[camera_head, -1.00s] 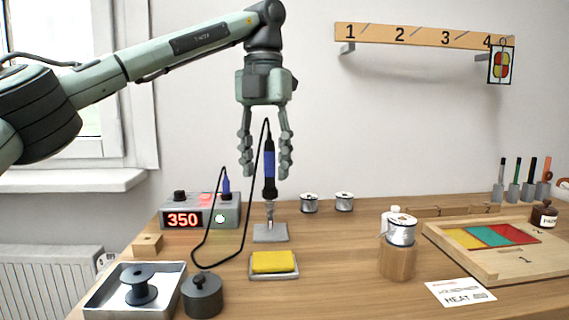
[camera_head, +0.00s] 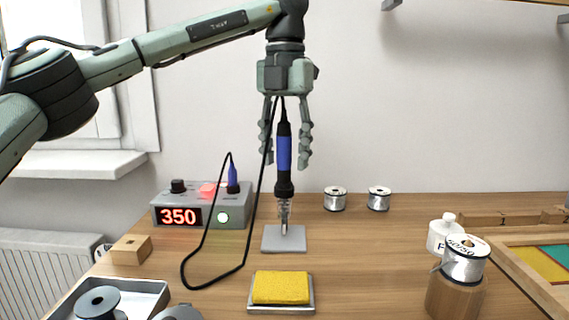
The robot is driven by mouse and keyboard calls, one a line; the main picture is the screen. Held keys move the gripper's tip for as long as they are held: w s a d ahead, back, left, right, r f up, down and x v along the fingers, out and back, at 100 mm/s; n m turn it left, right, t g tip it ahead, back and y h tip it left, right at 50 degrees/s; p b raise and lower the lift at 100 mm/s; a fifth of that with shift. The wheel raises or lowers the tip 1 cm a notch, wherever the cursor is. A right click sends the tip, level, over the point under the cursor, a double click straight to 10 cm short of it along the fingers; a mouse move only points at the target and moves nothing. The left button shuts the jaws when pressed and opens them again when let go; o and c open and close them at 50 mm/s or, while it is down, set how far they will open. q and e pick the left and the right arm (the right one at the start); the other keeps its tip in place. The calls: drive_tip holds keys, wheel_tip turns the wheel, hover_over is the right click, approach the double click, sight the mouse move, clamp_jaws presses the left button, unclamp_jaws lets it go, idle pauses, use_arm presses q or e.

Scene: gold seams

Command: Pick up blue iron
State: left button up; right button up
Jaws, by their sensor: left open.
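The blue iron (camera_head: 284,152) stands upright, tip down, in its stand, a grey base plate (camera_head: 270,240) with a coil holder. It has a blue grip with black parts above and below. A black cable runs from its top, loops over the table and goes to the soldering station (camera_head: 190,206), whose display reads 350. My left gripper (camera_head: 286,163) points straight down, with its fingers spread on either side of the blue grip. It is open, and gaps show between the fingers and the iron. My right gripper is not in view.
A yellow sponge (camera_head: 281,288) in a tray lies in front of the stand. Two solder spools (camera_head: 335,199) stand behind right. A larger spool (camera_head: 465,258) sits on a wooden block at right, beside a white bottle (camera_head: 440,234). A metal tray (camera_head: 142,297) is front left.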

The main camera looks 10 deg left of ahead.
sight(284, 182)
use_arm(q)
drive_tip(key=shift+a+f, duration=0.1)
drive_tip(key=shift+f, duration=1.35)
drive_tip(key=shift+c, duration=0.5)
clamp_jaws()
drive_tip(key=shift+r, duration=0.1)
